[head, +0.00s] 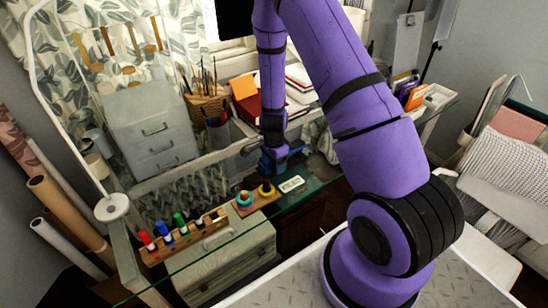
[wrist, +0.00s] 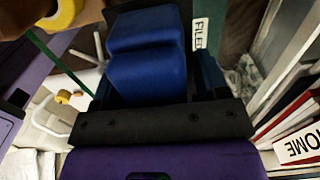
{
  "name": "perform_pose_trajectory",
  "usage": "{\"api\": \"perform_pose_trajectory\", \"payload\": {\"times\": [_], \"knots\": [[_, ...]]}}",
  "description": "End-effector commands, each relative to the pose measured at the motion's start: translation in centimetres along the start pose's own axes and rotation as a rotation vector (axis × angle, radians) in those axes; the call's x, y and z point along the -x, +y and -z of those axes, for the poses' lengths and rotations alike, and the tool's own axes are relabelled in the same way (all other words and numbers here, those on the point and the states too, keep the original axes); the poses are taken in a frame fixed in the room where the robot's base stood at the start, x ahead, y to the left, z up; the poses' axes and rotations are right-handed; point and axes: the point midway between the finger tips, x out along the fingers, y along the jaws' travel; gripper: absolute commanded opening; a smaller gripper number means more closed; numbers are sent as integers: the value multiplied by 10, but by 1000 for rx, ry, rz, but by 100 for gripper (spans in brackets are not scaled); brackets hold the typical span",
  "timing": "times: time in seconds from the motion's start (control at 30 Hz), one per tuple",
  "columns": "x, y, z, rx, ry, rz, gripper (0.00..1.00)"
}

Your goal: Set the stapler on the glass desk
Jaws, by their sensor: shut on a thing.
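My gripper (head: 273,163) is low over the glass desk (head: 314,172), near its front edge. It is shut on a blue, rounded, block-like thing, which I take to be the stapler (head: 281,153). In the wrist view the stapler (wrist: 147,70) fills the space between the dark fingers and hides much of what lies beneath. I cannot tell whether its underside touches the glass.
A wooden tape holder (head: 258,204) and a label reading FILED (head: 291,184) are close in front of the gripper. A marker rack (head: 184,237) stands at front left. Books (head: 299,84) and a wicker pen basket (head: 207,104) stand behind. Some glass right of the gripper is clear.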

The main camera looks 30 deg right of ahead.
Motion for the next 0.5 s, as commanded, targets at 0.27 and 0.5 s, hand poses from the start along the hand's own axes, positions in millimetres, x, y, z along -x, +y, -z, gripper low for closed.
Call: {"api": "perform_pose_trajectory", "payload": {"times": [0.27,0.5], "knots": [[-21,-1,0,1,0,2,0],[-21,-1,0,1,0,2,0]]}}
